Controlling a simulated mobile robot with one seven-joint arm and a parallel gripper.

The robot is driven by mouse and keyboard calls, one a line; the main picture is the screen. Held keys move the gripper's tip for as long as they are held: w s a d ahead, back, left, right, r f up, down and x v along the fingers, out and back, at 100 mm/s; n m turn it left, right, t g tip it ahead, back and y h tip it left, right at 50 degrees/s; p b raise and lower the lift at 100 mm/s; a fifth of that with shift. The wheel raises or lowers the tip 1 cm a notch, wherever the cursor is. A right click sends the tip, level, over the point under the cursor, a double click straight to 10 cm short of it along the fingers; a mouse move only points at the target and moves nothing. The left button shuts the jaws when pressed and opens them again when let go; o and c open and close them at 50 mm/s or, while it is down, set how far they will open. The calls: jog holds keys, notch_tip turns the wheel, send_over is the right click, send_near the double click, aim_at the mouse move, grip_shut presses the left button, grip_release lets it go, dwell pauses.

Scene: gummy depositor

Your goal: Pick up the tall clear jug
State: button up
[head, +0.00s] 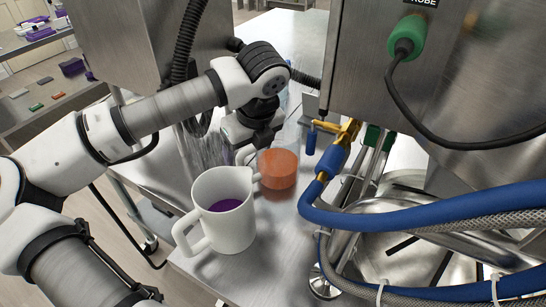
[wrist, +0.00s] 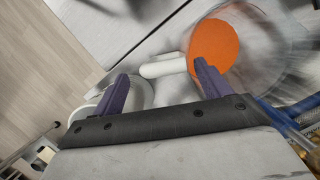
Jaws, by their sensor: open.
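The tall clear jug (head: 279,167), with orange contents at its base, stands on the steel table in the head view. In the wrist view its see-through wall (wrist: 268,30) spreads at upper right around the orange. My gripper (head: 258,146) is at the jug's left side, partly hidden by my wrist. In the wrist view my gripper (wrist: 161,69) is open. A white bar (wrist: 163,67), which looks like the jug's handle, shows between the fingertips. The right finger overlaps the orange in the picture. I cannot tell whether any finger touches the jug.
A white jug (head: 223,212) with purple contents stands close in front, left of the clear jug. Blue hoses (head: 420,215) and a yellow-blue valve (head: 335,150) crowd the right side. A steel cabinet (head: 370,70) hangs at the upper right.

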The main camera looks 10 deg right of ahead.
jog(key=shift+p+x, duration=0.35)
jog(key=shift+x, duration=1.65)
jog(key=c, duration=1.5)
jog(key=shift+r, duration=0.1)
jog(key=shift+c, duration=0.2)
notch_tip(320, 180, up, 20)
jog(key=b, duration=0.3)
jog(key=shift+b, duration=0.4)
